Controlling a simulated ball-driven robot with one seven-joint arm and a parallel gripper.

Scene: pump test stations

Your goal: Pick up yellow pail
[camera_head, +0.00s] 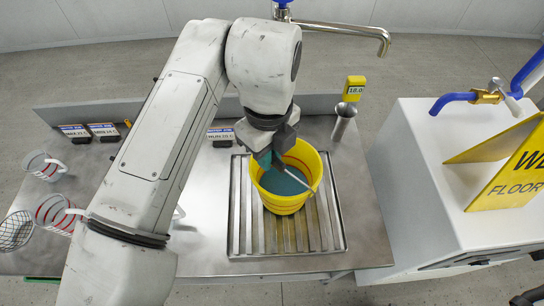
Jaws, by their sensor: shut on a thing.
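The yellow pail (297,163) stands on the slatted metal drain grate (236,208) in the middle of the steel counter. Its inside looks blue-green, as if it holds liquid. A thin pale handle (297,179) crosses the pail's opening. My gripper (267,158) points down at the pail's left rear rim and is shut on the pail or its handle; my gripper body hides the exact contact. My arm covers the counter left of the pail.
A metal faucet (340,30) is at the back. A yellow meter (354,88) reading about 18.0 stands behind right, near a metal cylinder (343,121). Striped jugs (58,213) sit left. A white cabinet (415,160) with a yellow floor sign (515,175) stands right.

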